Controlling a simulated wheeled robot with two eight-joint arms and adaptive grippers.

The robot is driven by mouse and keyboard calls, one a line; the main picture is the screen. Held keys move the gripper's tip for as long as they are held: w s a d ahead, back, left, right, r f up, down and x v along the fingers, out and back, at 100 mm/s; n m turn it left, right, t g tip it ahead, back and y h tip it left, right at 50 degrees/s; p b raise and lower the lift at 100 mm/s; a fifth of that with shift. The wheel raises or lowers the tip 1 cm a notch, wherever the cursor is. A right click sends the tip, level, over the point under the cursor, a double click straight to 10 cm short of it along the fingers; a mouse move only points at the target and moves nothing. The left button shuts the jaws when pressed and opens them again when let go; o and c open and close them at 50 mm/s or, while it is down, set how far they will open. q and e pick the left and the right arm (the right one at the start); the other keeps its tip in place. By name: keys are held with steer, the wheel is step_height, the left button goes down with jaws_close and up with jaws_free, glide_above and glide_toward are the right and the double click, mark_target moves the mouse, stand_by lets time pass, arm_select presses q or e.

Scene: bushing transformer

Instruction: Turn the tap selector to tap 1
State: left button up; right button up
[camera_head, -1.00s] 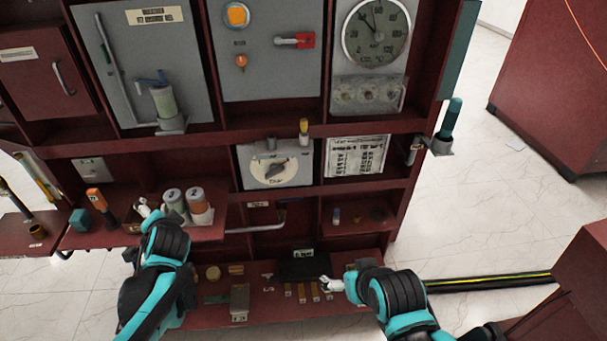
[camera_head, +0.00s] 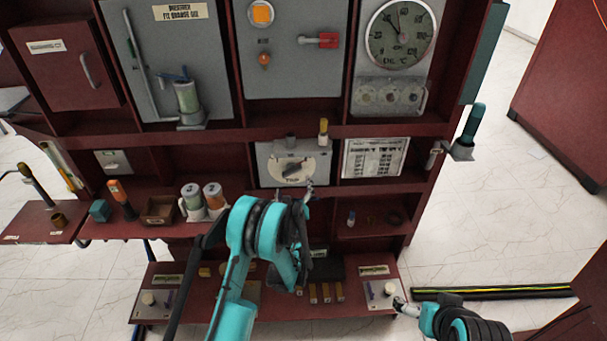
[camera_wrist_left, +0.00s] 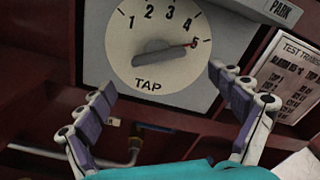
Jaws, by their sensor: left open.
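The tap selector (camera_head: 292,170) is a round white dial on a grey panel with a dark grey knob. In the left wrist view the dial (camera_wrist_left: 160,70) shows numbers 1 to 5 above the word TAP. Its knob (camera_wrist_left: 163,52) points right, with the red tip at 5. My left gripper (camera_wrist_left: 160,80) is open and empty, its fingers spread below and to either side of the dial, not touching the knob. In the head view the left gripper (camera_head: 306,190) is partly hidden by its wrist. My right gripper (camera_head: 405,308) is low at the right; its jaws are too small to judge.
A PARK label (camera_wrist_left: 284,12) and a printed test chart (camera_head: 375,158) are right of the dial. A yellow-topped peg (camera_head: 323,131) stands just above the panel. Shelf edges and a handle (camera_wrist_left: 135,148) lie below. Cans (camera_head: 203,198) stand on the left shelf.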

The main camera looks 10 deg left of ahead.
mark_target(293, 173)
arm_select(q)
steer(key=b+x, duration=0.2)
steer(key=x, duration=0.5)
steer(key=shift+w+a, duration=0.15)
steer(key=c, duration=1.2)
